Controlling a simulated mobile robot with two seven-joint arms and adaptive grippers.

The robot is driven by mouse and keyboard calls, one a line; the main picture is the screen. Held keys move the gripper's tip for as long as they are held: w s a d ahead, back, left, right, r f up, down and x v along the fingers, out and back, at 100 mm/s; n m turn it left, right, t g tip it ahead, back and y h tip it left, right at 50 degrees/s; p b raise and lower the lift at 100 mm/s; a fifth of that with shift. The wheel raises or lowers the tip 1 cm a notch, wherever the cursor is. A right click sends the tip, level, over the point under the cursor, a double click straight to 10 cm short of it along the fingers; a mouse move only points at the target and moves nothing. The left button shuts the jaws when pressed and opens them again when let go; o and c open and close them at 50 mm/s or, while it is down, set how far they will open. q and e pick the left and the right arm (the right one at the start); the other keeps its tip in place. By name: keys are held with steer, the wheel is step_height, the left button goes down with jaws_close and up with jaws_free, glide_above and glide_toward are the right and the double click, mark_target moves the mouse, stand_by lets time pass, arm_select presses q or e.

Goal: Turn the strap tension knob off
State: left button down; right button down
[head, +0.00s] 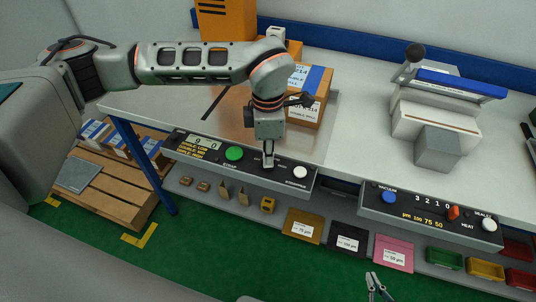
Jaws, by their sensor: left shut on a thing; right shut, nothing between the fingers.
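A black strap control panel (210,159) runs along the front edge of the bench, with a small display, a green button (234,153) and a white button (300,172). My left gripper (268,161) points down at this panel between the green and white buttons. It is shut on a small control there, which appears to be the strap tension knob; the fingers hide it, so its setting cannot be read. My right gripper (378,284) is shut and empty at the bottom of the view, low in front of the bench and away from the panel.
A cardboard box (309,104) stands behind my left gripper. A second panel (425,211) with a blue button, an orange switch and a white button lies to the right, below a sealing machine (436,115). Labelled bins sit on the lower shelf. A pallet (97,177) stands at left.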

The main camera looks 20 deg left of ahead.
arm_select(q)
steer(key=n, duration=0.7)
steer(key=shift+r, duration=0.1)
steer(key=n, duration=0.3)
steer(key=shift+n, duration=0.3)
steer(key=n, duration=0.3)
steer(key=shift+n, duration=0.3)
steer(key=n, duration=0.9)
steer(key=shift+w+n, duration=0.1)
steer(key=shift+n, duration=1.8)
